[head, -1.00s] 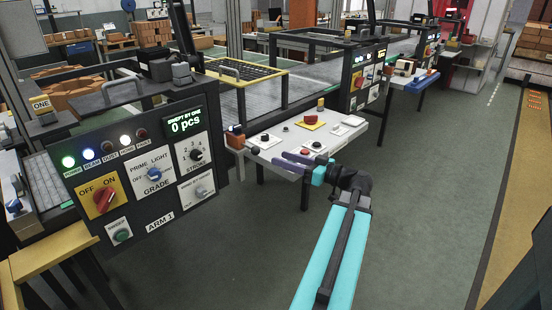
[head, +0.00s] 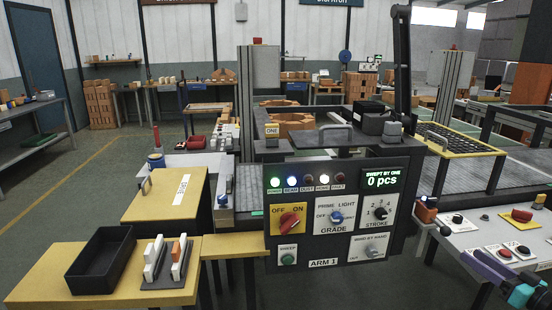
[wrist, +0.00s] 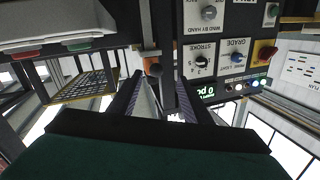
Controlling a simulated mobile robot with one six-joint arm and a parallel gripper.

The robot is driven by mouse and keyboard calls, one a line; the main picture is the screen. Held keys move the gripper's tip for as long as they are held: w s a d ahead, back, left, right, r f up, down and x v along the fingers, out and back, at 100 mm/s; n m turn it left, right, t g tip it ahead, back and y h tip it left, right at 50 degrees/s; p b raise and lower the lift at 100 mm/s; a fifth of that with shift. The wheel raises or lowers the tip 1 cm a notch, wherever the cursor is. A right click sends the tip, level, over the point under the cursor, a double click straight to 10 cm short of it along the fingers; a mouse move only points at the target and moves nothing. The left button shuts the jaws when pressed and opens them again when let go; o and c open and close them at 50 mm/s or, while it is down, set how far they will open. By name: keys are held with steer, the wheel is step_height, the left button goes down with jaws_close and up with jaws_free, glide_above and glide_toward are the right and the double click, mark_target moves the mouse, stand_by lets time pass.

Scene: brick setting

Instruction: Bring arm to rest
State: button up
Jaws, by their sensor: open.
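My gripper (head: 484,266) shows at the lower right of the head view, with purple fingers and a teal wrist behind them. It is open and nothing shows between the fingers. It is by the front edge of a white control table (head: 455,240), right of the black ARM 1 panel (head: 325,251). The rest of my arm is cut off by the frame. The wrist view shows the same panel upside down, with its STROKE knob (wrist: 201,61) and GRADE knob (wrist: 237,58).
A yellow bench (head: 60,272) at the lower left holds a black tray (head: 101,262) and a rack (head: 168,262) of white and orange pieces. A yellow-framed mesh tray (head: 458,142) stands at the right. Open floor lies at the left.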

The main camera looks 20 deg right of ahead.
steer(key=w+a+f+m+g+y+p, duration=0.1)
steer(key=w+a+f+g+y, duration=0.15)
steer(key=w+a+f, duration=0.5)
steer(key=w+a+f+g+y+p, duration=0.1)
steer(key=w+a+f+g+y, duration=0.15)
steer(key=w+a+f, duration=0.45)
steer(key=s+a+f+g+p, duration=0.15)
steer(key=a+f+g, duration=0.55)
steer(key=a+f, duration=1)
steer(key=s+a+f+g+p, duration=0.1)
steer(key=s+a+f+g, duration=0.3)
steer(key=a, duration=0.4)
steer(key=s+a+f+g+p, duration=0.1)
steer(key=s+a+f+g, duration=0.1)
steer(key=s+a+f, duration=0.35)
steer(key=s+a+f+n+g+h+p, duration=0.2)
steer(key=s+a+f+g+h, duration=0.3)
steer(key=s, duration=0.7)
steer(key=shift+s+a+f+h, duration=0.3)
steer(key=shift+a+f+h, duration=0.75)
steer(key=shift+f, duration=0.75)
steer(key=shift+a, duration=0.1)
steer(key=c, duration=0.3)
